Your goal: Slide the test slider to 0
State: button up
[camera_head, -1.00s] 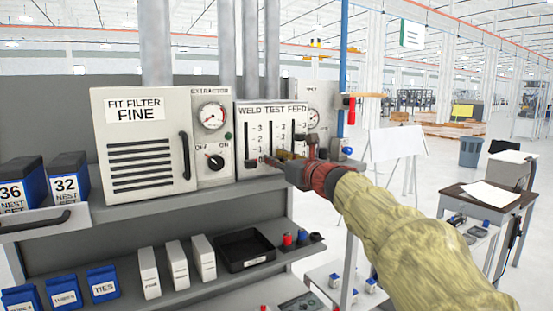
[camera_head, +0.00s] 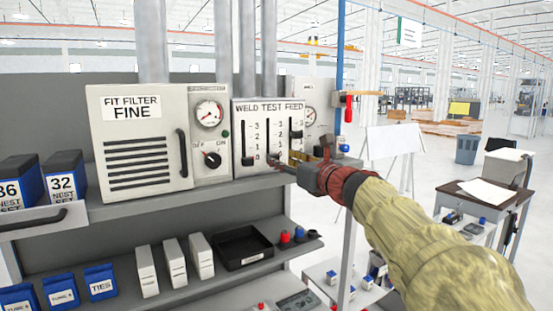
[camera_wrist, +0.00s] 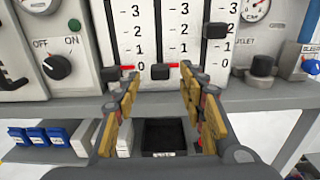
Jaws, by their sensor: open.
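The slider panel (camera_head: 260,113) is white, with tracks labelled WELD, TEST and FEED. The middle TEST slider's dark knob (camera_wrist: 160,71) is at the bottom of its track, level with the red mark below the 1. In the head view the gripper partly hides this knob. The WELD knob (camera_wrist: 110,73) is also low, and the FEED knob (camera_wrist: 215,30) is high, near the 2. My gripper (camera_wrist: 160,79) is open and empty, its yellow-padded fingers spread either side of the TEST knob in the wrist view. In the head view my gripper (camera_head: 286,164) is at the panel's lower edge.
The extractor dial (camera_head: 211,160) and fit filter box (camera_head: 143,140) stand left of the panel. A grey shelf (camera_head: 150,203) runs beneath them. A black tray (camera_head: 243,246) sits on the lower shelf. A red-handled valve (camera_head: 348,108) is at the right.

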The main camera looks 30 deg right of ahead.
jog(key=s, duration=0.6)
jog(key=shift+d+f, duration=0.1)
dwell(0.4)
jog(key=s+a+f+n+g+b, duration=0.4)
jog(key=s+f+n, duration=0.5)
jog(key=f, duration=0.8)
jog(key=s+a+f+n+g+b, duration=0.4)
jog(key=s+a+f+n, duration=0.5)
jog(key=f+n, duration=0.5)
jog(key=s+a+f+n+g+b, duration=0.4)
jog(key=s+f+n, duration=0.5)
jog(key=f, duration=1)
jog(key=a+n+b, duration=0.2)
jog(key=n+b, duration=0.1)
jog(key=shift+a+f+n+h+b, duration=0.3)
jog(key=shift+a+b, duration=0.1)
